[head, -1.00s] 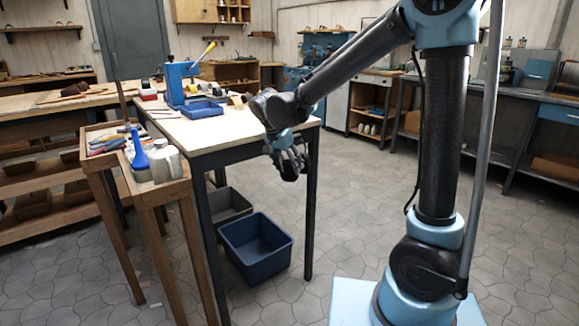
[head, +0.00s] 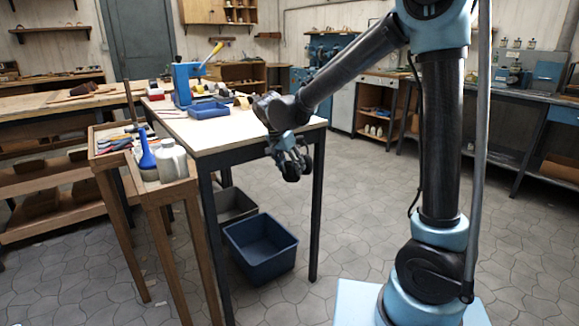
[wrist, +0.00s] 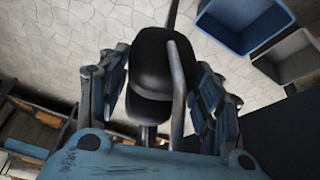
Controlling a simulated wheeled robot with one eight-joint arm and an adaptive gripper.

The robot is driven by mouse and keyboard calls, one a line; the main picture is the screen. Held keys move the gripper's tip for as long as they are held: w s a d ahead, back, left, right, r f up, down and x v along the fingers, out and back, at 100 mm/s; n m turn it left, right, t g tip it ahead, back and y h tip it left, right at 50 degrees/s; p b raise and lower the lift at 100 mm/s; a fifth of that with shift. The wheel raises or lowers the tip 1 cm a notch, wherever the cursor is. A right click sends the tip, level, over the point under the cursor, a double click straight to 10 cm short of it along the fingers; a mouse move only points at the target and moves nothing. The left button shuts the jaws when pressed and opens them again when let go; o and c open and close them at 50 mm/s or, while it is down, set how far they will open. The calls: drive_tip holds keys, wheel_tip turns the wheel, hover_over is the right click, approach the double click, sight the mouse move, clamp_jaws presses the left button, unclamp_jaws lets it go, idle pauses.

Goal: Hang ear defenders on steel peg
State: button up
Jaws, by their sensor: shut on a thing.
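My gripper (head: 288,152) hangs low beside the near right corner of the workbench, pointing down. In the wrist view its blue-and-black fingers (wrist: 162,95) stand on both sides of the ear defenders, and the gripper is shut on them. The ear defenders show there as black rounded cups (wrist: 155,62); in the head view they are a small dark shape (head: 291,172) under the fingers. A thin grey rod (wrist: 179,90) crosses the cup in the wrist view; I cannot tell whether it is their band. I cannot make out the steel peg in either view.
The workbench (head: 240,140) bears a blue tray (head: 208,110) and a blue press (head: 184,84). A wooden stand (head: 172,190) with bottles is at its left. A blue bin (head: 260,262) is on the floor below. Open floor (head: 350,200) lies right of the bench.

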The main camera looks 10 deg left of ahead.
drive_tip(key=o, duration=1.3)
drive_tip(key=shift+a+r, duration=0.1)
drive_tip(key=shift+r, duration=0.05)
